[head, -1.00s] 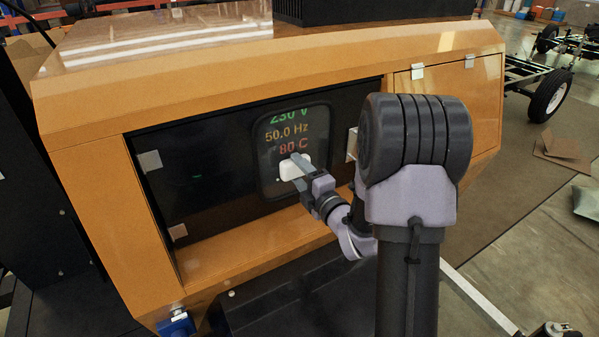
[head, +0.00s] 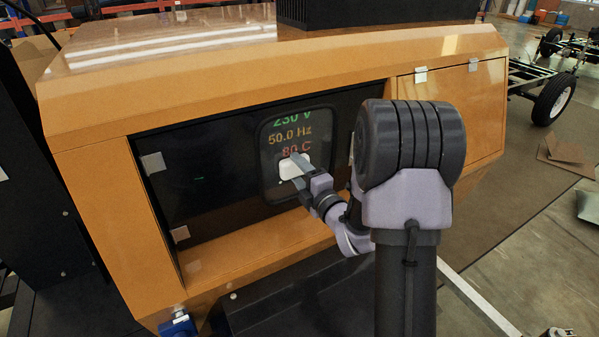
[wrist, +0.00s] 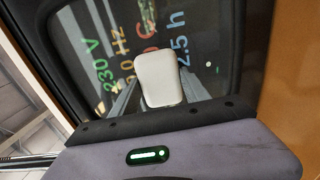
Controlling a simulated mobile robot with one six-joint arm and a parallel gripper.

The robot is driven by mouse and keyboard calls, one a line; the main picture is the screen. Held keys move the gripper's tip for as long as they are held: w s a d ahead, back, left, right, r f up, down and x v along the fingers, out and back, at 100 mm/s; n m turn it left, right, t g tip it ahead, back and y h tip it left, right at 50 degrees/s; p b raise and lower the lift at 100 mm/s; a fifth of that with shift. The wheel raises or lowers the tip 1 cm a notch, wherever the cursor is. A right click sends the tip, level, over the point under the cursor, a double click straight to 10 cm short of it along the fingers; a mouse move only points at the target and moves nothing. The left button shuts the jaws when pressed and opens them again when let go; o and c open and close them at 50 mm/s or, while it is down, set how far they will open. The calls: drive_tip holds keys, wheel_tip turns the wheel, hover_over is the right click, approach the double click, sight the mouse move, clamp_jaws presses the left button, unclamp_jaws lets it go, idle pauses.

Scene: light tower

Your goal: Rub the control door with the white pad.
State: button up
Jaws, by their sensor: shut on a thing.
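The control door appears to be the dark glossy panel (head: 215,185) in the orange housing, with silver fittings at its left edge. A lit readout screen (head: 272,140) shows through or on it, with green, yellow and red figures. My gripper (head: 299,170) is shut on the white pad (head: 290,170), a small rounded block. The pad is in front of the lower part of the screen, just below the red "80 C" line. In the wrist view the pad (wrist: 158,80) covers part of the readout. It looks close to the panel; I cannot tell whether it touches.
The orange housing (head: 95,180) frames the recessed panel, with a ledge below it. An orange side door (head: 455,110) is to the right. A blue fitting (head: 178,325) is low at the left. A wheeled chassis (head: 550,95) stands far right on open floor.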

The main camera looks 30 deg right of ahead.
drive_tip(key=shift+w+d, duration=0.1)
drive_tip(key=shift+d, duration=1.95)
drive_tip(key=shift+a+r, duration=0.1)
drive_tip(key=shift+a, duration=1.95)
drive_tip(key=shift+c, duration=0.5)
drive_tip(key=shift+s, duration=2.9)
drive_tip(key=shift+s, duration=0.1)
